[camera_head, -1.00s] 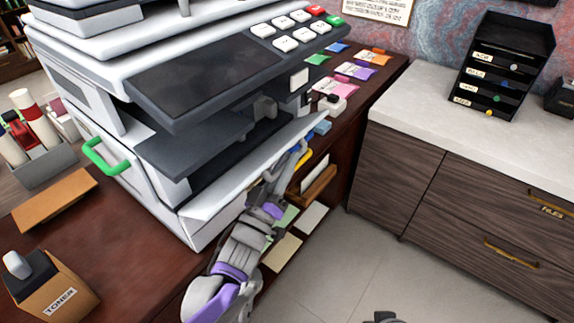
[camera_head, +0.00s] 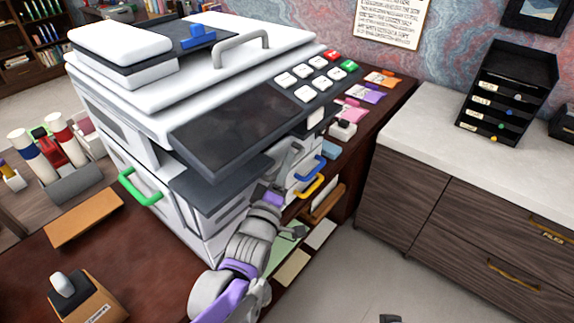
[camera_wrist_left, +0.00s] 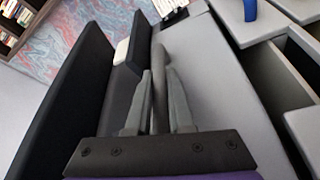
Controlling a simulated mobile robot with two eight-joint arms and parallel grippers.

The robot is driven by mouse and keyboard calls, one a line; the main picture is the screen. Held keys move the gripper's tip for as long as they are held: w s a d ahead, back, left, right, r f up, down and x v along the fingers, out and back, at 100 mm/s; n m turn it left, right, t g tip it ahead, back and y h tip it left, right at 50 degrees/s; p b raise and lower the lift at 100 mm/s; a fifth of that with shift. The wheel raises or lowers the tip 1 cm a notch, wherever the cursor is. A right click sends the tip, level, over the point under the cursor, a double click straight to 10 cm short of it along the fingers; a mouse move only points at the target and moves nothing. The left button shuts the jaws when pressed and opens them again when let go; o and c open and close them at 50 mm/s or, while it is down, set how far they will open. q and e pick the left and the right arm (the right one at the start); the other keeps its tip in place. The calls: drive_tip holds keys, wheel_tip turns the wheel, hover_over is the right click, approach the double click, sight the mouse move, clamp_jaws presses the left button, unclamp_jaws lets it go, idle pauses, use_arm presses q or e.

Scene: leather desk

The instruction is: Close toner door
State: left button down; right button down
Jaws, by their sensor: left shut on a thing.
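The printer (camera_head: 150,150) stands on the brown desk. Its toner door (camera_head: 293,152), a pale panel on the front below the control panel, stands close to upright; I cannot tell whether it is flush. My left gripper (camera_head: 282,172) is at this panel, partly hidden by its own wrist. In the left wrist view, my left gripper (camera_wrist_left: 160,100) is shut on a grey bar handle (camera_wrist_left: 159,62) that stands out beside a pale panel (camera_wrist_left: 205,70). Only a dark tip, perhaps my right gripper (camera_head: 390,318), shows at the bottom edge.
A blue handle (camera_head: 309,172) and a yellow handle (camera_head: 309,187) sit close to the right of my left gripper. A green handle (camera_head: 138,187) is on the printer's left side. A toner box (camera_head: 85,300) stands front left. The floor (camera_head: 345,270) to the right is clear.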

use_arm(q)
drive_tip(key=shift+w+a+r, duration=0.25)
drive_tip(key=shift+a, duration=0.15)
use_arm(e)
drive_tip(key=shift+w+a+r, duration=0.25)
drive_tip(key=shift+a, duration=0.05)
use_arm(q)
drive_tip(key=c, duration=0.8)
unclamp_jaws()
drive_tip(key=v, duration=1)
drive_tip(key=shift+s+a+p, duration=0.15)
drive_tip(key=shift+s+p, duration=0.2)
drive_tip(key=shift+s, duration=0.05)
use_arm(e)
drive_tip(key=shift+r, duration=0.15)
use_arm(q)
drive_tip(key=shift+f, duration=0.15)
use_arm(e)
drive_tip(key=shift+s, duration=0.1)
